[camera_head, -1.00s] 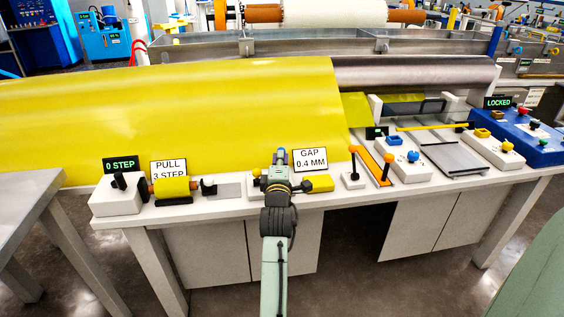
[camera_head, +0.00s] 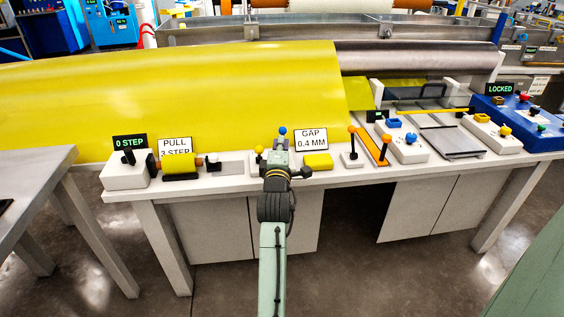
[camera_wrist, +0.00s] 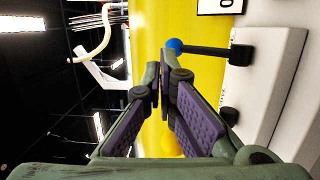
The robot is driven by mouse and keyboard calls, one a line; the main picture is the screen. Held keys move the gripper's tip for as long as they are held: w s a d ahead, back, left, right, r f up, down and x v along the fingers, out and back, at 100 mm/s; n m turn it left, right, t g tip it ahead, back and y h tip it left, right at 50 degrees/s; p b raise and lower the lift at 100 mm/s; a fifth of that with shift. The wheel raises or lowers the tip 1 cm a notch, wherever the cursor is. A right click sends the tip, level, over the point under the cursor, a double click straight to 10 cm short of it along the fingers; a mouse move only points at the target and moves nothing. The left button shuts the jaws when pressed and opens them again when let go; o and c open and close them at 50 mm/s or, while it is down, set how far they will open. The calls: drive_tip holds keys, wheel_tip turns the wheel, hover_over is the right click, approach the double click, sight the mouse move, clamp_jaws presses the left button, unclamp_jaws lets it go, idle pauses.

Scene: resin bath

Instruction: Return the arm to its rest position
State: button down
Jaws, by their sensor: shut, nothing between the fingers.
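My gripper (camera_head: 279,158) is at the end of my arm, in front of the bench's front controls and just left of the GAP 0.4 MM sign (camera_head: 311,140). In the wrist view my gripper (camera_wrist: 164,62) has its two fingertips together, with nothing between them. A blue-knobbed lever (camera_head: 282,132) shows just beyond the gripper. In the wrist view the blue knob (camera_wrist: 175,46) is close to the fingertips; I cannot tell whether they touch. My arm reaches up from the bottom of the head view.
The white bench (camera_head: 225,186) carries levers, buttons and signs. A yellow sheet (camera_head: 180,95) covers its left part. A yellow block (camera_head: 317,161) lies right of my gripper. A grey table (camera_head: 35,175) stands at left. Bare floor (camera_head: 345,270) shows in front.

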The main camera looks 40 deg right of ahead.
drive_tip(key=r+b+v, duration=0.1)
drive_tip(key=v, duration=0.7)
drive_tip(key=shift+r, duration=0.3)
